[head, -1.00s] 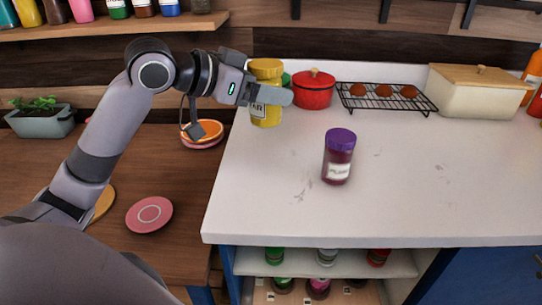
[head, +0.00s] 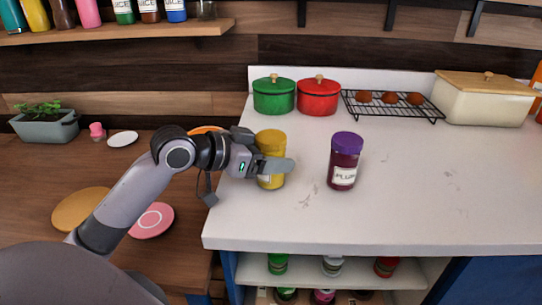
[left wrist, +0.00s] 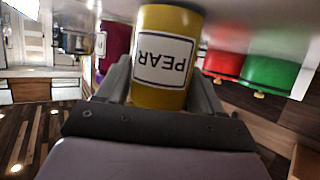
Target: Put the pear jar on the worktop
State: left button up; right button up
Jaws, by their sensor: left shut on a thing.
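The yellow pear jar (head: 271,142) is upright over the left part of the white worktop (head: 400,205), left of the plum jar. My left gripper (head: 276,167) is shut on the pear jar around its middle, and its finger hides part of the jar. In the left wrist view the jar (left wrist: 163,60) sits between the fingers, with its PEAR label upside down in the picture. The jar's base is at or very near the worktop; I cannot tell whether it touches. My right gripper is not in view.
A purple-lidded plum jar (head: 344,160) stands close to the right of the pear jar. A green pot (head: 274,97), a red pot (head: 318,97), a black rack (head: 392,106) and a cream bin (head: 485,100) line the back. The worktop's front and right are clear.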

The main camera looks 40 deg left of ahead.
pick_arm(q)
jog(key=shift+r, duration=0.1)
jog(key=o, duration=1.3)
jog(key=shift+s+a, duration=0.1)
jog(key=shift+s, duration=0.05)
jog(key=v, duration=1.1)
jog(key=shift+s+r+b, duration=0.15)
jog(key=shift+s+b, duration=0.15)
jog(key=shift+b, duration=0.1)
jog(key=shift+a, duration=0.1)
